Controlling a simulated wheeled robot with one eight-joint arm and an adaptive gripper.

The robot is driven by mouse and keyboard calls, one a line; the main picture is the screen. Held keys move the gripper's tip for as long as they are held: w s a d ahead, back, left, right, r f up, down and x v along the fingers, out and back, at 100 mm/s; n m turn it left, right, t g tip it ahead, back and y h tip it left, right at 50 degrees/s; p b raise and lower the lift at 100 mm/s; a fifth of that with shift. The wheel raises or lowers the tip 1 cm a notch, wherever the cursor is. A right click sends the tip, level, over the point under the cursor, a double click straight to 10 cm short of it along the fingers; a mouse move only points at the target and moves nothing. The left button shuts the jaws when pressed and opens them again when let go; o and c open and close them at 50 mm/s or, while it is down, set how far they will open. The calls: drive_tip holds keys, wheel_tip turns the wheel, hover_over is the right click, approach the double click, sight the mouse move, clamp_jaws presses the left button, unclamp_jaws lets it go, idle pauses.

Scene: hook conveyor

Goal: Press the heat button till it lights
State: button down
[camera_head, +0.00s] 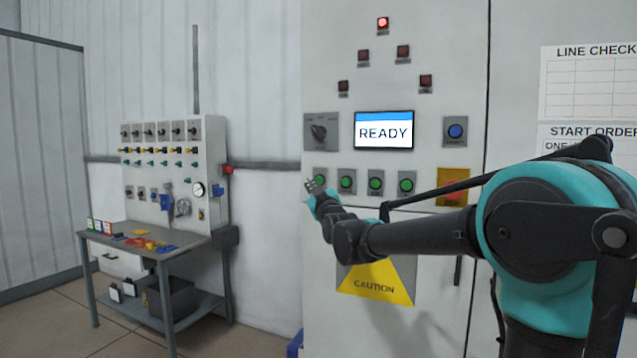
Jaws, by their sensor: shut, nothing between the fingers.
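A light grey control cabinet (334,232) stands in front of me. Low on it is a row of green buttons, among them one at the left (345,182), one in the middle (376,183) and one at the right (406,185). Another plate at the row's left end is partly hidden by my gripper. I cannot read the button labels, so I cannot tell which is the heat button. The green buttons do not look clearly lit. My gripper (312,186) is shut and empty, in front of the row's left end; I cannot tell whether it touches.
A screen (384,130) reads READY. A red lamp (382,23) glows above darker lamps. A rotary switch (320,131), a blue button (455,130) and a red button on yellow (453,183) surround the row. A workbench (188,241) stands at the left.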

drive_tip(key=shift+w+d, duration=0.3)
drive_tip(key=shift+w, duration=0.5)
drive_tip(key=shift+w+d, duration=0.3)
drive_tip(key=shift+w, duration=0.5)
drive_tip(key=shift+w, duration=0.1)
drive_tip(key=shift+w+d, duration=0.15)
drive_tip(key=shift+w, duration=0.15)
drive_tip(key=shift+w+d, duration=0.15)
drive_tip(key=shift+w, duration=0.25)
idle(0.9)
idle(0.4)
drive_tip(key=shift+s+a, duration=0.3)
drive_tip(key=shift+s, duration=0.5)
drive_tip(key=s, duration=0.1)
drive_tip(key=s+a, duration=0.1)
drive_tip(key=s, duration=0.2)
drive_tip(key=shift+s+a, duration=0.35)
